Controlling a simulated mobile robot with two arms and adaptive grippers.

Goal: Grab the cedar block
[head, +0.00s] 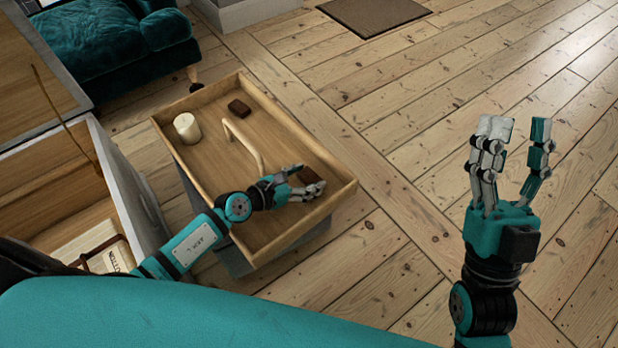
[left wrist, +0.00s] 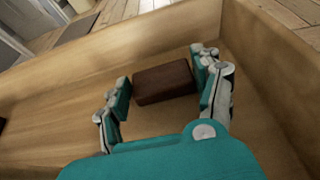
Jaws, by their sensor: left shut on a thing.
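A brown cedar block (head: 307,175) is in the near right part of a shallow wooden tray (head: 345,197). My left gripper (head: 312,178) is down inside the tray with its fingers shut around this block. In the left wrist view the block (left wrist: 165,82) shows between the fingers of the left gripper (left wrist: 165,90), close to the tray floor; whether it touches the floor is hard to tell. A second, similar dark brown block (head: 239,108) lies at the tray's far end. My right gripper (head: 518,130) is open and empty, raised over the floor at the right.
A white candle (head: 187,128) stands in the tray's left part. A curved wooden handle (head: 243,143) rises near the tray's middle. At left are an open drawer (head: 125,185) holding a book (head: 105,255) and a teal sofa (head: 110,40). The floor right of the tray is clear.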

